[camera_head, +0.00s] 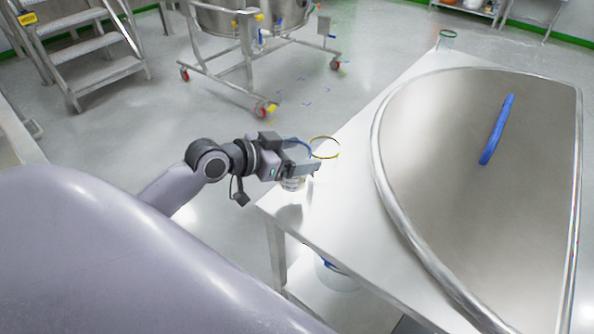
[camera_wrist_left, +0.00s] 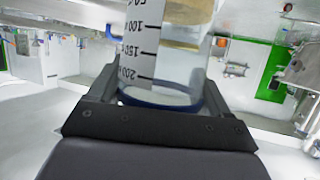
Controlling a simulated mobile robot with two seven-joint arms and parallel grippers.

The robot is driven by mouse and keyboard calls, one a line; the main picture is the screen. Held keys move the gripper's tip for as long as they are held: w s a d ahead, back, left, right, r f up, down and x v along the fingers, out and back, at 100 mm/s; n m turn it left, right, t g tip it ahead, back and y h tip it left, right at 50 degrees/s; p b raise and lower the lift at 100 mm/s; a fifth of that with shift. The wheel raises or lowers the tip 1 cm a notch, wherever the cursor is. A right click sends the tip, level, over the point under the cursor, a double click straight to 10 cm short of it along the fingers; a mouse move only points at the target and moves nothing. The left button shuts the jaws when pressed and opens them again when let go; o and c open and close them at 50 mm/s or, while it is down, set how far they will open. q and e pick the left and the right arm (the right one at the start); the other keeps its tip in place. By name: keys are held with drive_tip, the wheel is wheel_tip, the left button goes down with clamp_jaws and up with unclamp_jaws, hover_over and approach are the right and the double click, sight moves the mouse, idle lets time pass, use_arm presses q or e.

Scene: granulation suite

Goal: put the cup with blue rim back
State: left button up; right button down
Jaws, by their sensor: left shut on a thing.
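My left gripper (camera_head: 306,168) is shut on the cup with blue rim (camera_head: 298,145), a clear beaker-like cup. It is held over or at the table's near left corner; I cannot tell whether its base touches. In the left wrist view the cup (camera_wrist_left: 160,75) shows black volume marks, and its blue rim lies close to the palm, between the fingers of the left gripper (camera_wrist_left: 155,95). A yellow-rimmed clear cup (camera_head: 324,138) is just beyond the gripper, partly hidden by it. My right gripper is out of view.
The white table (camera_head: 345,225) carries a large steel vessel or lid with a blue handle (camera_head: 497,130). A green-rimmed cup (camera_head: 446,36) stands at its far end. A bucket (camera_head: 337,280) sits below. A wheeled steel frame (camera_head: 245,70) and steps (camera_head: 85,50) stand behind on open floor.

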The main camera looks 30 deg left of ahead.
use_arm(q)
wheel_tip(320, 180, down, 4)
drive_tip(key=shift+f+b, duration=0.2)
drive_tip(key=shift+b, duration=0.2)
drive_tip(key=shift+f, duration=0.1)
drive_tip(key=shift+f, duration=0.15)
drive_tip(key=o, duration=1)
drive_tip(key=shift+c, duration=0.2)
